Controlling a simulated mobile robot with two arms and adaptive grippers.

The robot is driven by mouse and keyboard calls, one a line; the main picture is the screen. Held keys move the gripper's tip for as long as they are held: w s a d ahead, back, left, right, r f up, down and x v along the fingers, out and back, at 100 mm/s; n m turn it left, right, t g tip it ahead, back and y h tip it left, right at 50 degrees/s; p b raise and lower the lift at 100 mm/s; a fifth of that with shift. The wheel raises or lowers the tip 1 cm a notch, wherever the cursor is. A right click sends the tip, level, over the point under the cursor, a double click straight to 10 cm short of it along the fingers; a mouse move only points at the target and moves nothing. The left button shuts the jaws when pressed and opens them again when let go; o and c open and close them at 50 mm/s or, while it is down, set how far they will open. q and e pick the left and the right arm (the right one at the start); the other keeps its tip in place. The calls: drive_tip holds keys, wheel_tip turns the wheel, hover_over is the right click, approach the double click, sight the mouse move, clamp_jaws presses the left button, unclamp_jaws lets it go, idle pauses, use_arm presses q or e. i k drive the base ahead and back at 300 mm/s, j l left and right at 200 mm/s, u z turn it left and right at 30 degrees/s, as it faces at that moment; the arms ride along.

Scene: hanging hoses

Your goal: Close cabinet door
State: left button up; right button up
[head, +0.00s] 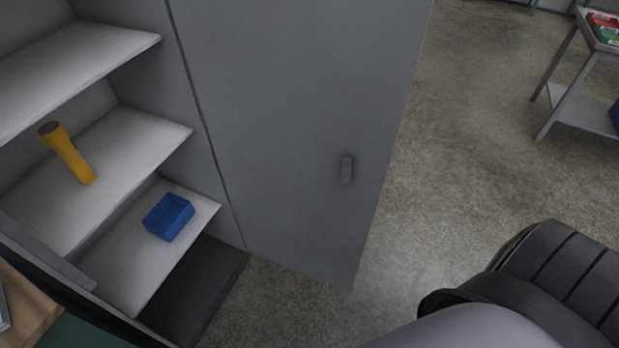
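The grey cabinet (120,130) stands at the left with its shelves exposed. Its grey door (290,110) is swung wide open, hinged along the cabinet's right side. A small dark handle (347,169) sits near the door's free edge. Neither gripper shows in the head view. A dark ribbed part of my own body with a pale rounded link fills the bottom right, apart from the door in the picture.
A yellow cylindrical object (70,156) is on the middle shelf and a blue bin (168,217) on the lower shelf. A grey table (580,95) stands at the top right. The concrete floor (470,130) right of the door is clear.

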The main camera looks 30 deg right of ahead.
sight(286, 90)
drive_tip(key=k+u, duration=0.2)
drive_tip(key=u, duration=0.25)
drive_tip(key=k+u, duration=0.15)
drive_tip(key=u, duration=0.3)
drive_tip(key=k+j+u, duration=0.15)
drive_tip(key=u, duration=0.25)
drive_tip(key=l, duration=0.5)
drive_tip(key=k+l+u, duration=0.15)
drive_tip(key=l, duration=0.85)
drive_tip(key=k+l+u, duration=0.1)
drive_tip(key=l, duration=0.35)
drive_tip(key=k+l+u, duration=0.1)
drive_tip(key=l, duration=0.4)
drive_tip(key=k+l, duration=0.1)
drive_tip(key=l, duration=0.35)
drive_tip(key=k+l, duration=0.15)
drive_tip(key=l, duration=0.25)
drive_tip(key=k+l, duration=0.1)
drive_tip(key=l, duration=0.35)
drive_tip(key=k+l, duration=0.15)
drive_tip(key=l, duration=0.25)
